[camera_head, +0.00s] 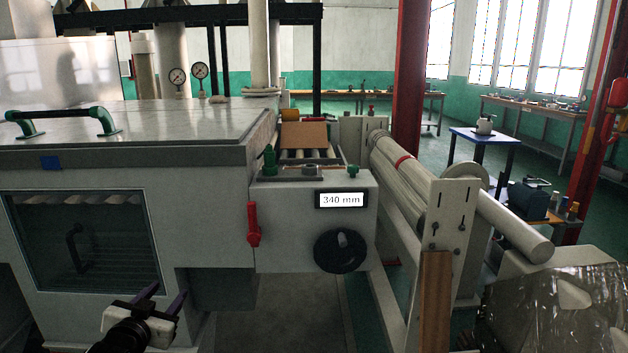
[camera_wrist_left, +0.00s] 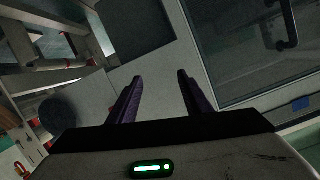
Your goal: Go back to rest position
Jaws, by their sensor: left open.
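My left gripper (camera_head: 165,297) is at the lower left of the head view, in front of the white machine (camera_head: 210,208), below and right of its dark window (camera_head: 85,240). Its two purple fingers are apart with nothing between them. In the left wrist view the fingers (camera_wrist_left: 158,95) also stand apart and empty, with the machine's pale front and window frame beyond. My right gripper shows in neither view.
A control box with a 340 mm display (camera_head: 341,200), a black knob (camera_head: 339,250) and a red lever (camera_head: 253,224) juts out at the centre. Rollers (camera_head: 400,180) stand to its right. A plastic-wrapped bundle (camera_head: 560,312) lies at the lower right.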

